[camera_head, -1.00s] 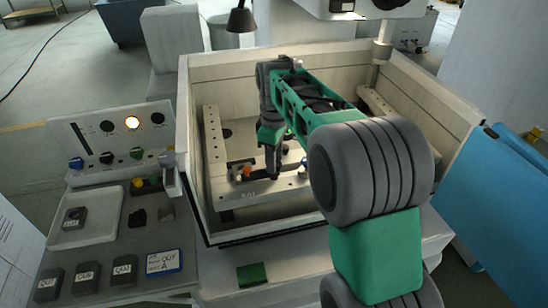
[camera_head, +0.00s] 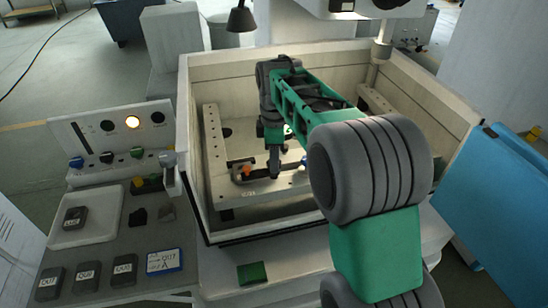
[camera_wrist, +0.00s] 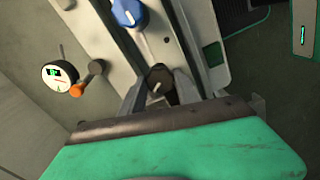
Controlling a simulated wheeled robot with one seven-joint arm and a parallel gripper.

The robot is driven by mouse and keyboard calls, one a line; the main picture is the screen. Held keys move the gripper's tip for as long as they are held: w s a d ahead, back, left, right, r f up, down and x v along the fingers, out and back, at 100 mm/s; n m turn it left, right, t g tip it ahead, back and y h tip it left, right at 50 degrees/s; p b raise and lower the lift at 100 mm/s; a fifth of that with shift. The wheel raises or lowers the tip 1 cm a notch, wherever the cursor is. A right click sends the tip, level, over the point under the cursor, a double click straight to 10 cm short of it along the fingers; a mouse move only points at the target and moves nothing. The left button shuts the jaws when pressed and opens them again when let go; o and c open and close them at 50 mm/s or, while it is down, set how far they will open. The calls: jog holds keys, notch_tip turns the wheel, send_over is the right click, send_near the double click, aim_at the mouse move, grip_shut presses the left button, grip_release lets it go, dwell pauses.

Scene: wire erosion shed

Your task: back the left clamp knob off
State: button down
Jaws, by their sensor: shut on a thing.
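In the wrist view a dark round clamp knob (camera_wrist: 160,80) with a white pointer mark sits between the two fingertips of my gripper (camera_wrist: 158,90). The fingers are shut on it from both sides. A blue knob (camera_wrist: 128,12) stands farther along the same pale metal plate (camera_wrist: 190,45), apart from my gripper. In the head view my gripper (camera_head: 274,170) points down at the plate inside the open tank, and the dark knob is hidden there.
The tank walls (camera_head: 190,150) surround the work area. A control panel (camera_head: 110,135) with coloured knobs stands at left, with several labelled dark blocks (camera_head: 86,277) in front.

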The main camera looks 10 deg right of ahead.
jog(key=c, duration=0.9)
grip_release()
jog(key=shift+r, duration=0.1)
notch_tip(320, 180, up, 8)
jog(key=shift+f+b, duration=0.2)
jog(key=shift+b, duration=0.3)
